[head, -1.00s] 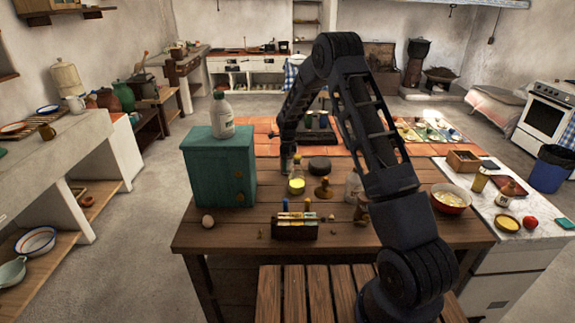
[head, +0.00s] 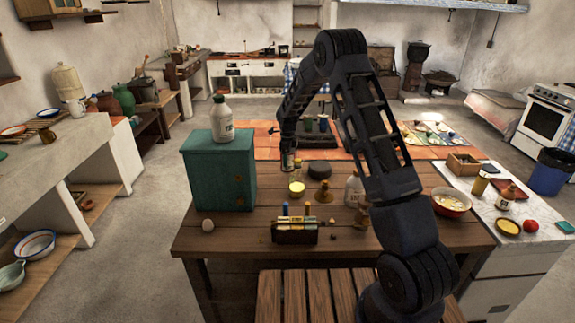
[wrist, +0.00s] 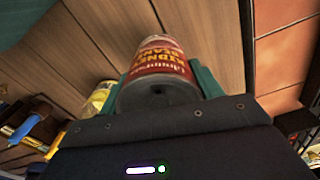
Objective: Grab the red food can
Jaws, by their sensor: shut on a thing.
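The red food can (wrist: 160,70) shows in the wrist view with a red label reading kidney beans and a dark flat end towards the camera. It sits between the two teal fingers of my gripper (wrist: 166,82), which is shut on it. In the head view my gripper (head: 289,158) is over the wooden table (head: 225,236), right of the teal cabinet. The can is small and mostly hidden there, and I cannot tell its clearance above the table.
A yellow-filled bottle (head: 297,188) stands very close to my gripper. The teal cabinet (head: 218,170) with a white bottle (head: 222,120) on top is at left. A dark round object (head: 319,170) and a small caddy (head: 294,232) are nearby. The table's front left is mostly clear.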

